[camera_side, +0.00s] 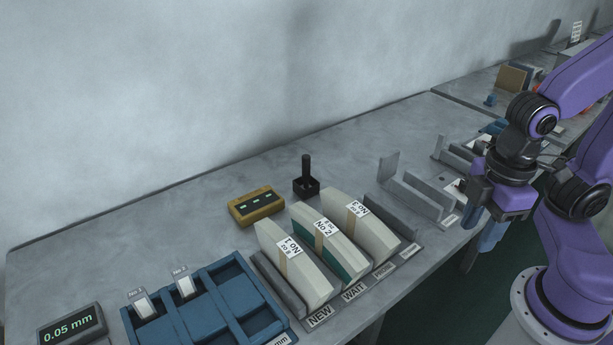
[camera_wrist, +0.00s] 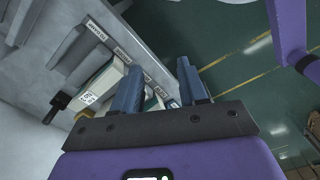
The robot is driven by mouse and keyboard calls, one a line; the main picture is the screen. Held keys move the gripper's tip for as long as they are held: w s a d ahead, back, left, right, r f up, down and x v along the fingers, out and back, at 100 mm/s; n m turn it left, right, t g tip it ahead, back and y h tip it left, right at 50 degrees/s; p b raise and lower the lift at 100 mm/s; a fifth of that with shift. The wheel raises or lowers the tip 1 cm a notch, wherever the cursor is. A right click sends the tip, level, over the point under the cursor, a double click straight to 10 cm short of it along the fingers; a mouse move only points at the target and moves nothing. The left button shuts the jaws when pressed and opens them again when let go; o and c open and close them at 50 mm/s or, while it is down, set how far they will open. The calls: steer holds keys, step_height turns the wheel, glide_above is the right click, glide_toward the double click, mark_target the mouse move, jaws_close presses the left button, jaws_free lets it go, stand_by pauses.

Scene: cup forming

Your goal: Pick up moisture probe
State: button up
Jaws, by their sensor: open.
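A yellow box-shaped meter (camera_side: 257,206) with a dark display lies on the table behind the paper stacks. To its right, an upright black handle (camera_side: 306,167) stands in a small black square holder (camera_side: 306,187). I cannot tell for sure which of these is the probe. My gripper (camera_side: 482,220) is open and empty at the table's front right edge, well right of both. Its blue fingers show apart in the wrist view (camera_wrist: 159,68).
Three banded paper stacks (camera_side: 327,241) stand between grey dividers near the front edge. A blue compartment tray (camera_side: 192,302) and a 0.05 mm readout (camera_side: 70,326) are at front left. Grey metal racks (camera_side: 415,193) stand left of my gripper. The table behind the meter is clear.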

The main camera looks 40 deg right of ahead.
steer(key=shift+o, duration=1.4)
